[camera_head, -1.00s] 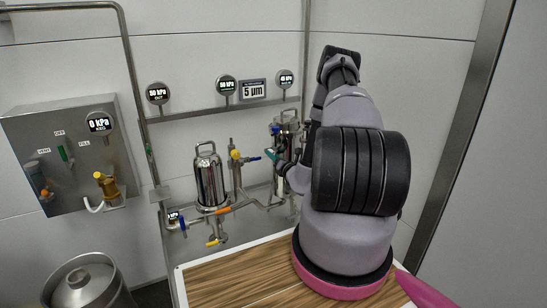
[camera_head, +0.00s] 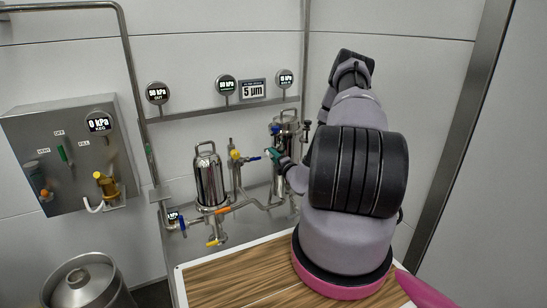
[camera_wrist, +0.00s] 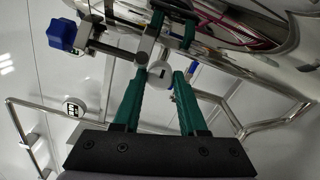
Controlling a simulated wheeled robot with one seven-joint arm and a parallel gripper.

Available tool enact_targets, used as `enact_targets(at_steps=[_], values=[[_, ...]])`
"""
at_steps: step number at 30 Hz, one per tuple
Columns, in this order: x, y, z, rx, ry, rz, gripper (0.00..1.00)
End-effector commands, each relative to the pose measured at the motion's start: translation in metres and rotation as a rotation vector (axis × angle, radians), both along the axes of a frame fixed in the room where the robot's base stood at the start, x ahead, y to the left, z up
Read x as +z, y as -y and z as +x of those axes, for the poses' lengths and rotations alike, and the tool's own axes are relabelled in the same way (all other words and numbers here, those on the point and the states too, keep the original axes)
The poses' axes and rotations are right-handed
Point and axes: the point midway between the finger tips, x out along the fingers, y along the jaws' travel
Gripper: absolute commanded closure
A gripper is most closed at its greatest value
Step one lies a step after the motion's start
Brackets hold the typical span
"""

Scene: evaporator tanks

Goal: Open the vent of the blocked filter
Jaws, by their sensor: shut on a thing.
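Two polished filter housings stand at the back, a left one (camera_head: 209,178) and a right one (camera_head: 286,130). My gripper (camera_head: 274,155) is at the near side of the right housing, partly hidden by my arm. In the wrist view, the green fingers of my gripper (camera_wrist: 172,32) are shut on a small metal fitting (camera_wrist: 172,42) beside the shiny housing (camera_wrist: 245,62). A blue knob (camera_wrist: 62,34) on a metal stem shows to the left of the fingers. I cannot tell the vent's position, as the fingers cover much of the fitting.
Pipes with yellow and blue handles (camera_head: 235,155) run between the housings. Gauges (camera_head: 226,85) and a 5 µm sign (camera_head: 252,89) sit on a rail above. A steel panel (camera_head: 72,155) is at left, a keg (camera_head: 88,288) below it, and a wooden top (camera_head: 235,275) in front.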

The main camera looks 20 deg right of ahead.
Motion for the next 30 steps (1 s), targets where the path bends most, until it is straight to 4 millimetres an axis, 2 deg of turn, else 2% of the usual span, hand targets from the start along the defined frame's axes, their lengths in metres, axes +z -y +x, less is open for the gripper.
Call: enact_targets(at_steps=[19,20,21,30], values=[[-0.0011,0.0009,-0.0009,-0.002,-0.004,0.049,1.00],[-0.0011,0.0008,-0.0009,-0.002,-0.004,0.049,0.51],[-0.0011,0.0008,-0.0009,-0.002,-0.004,0.049,0.46],[-0.0007,0.0004,-0.0015,-0.001,-0.002,0.048,0.46]])
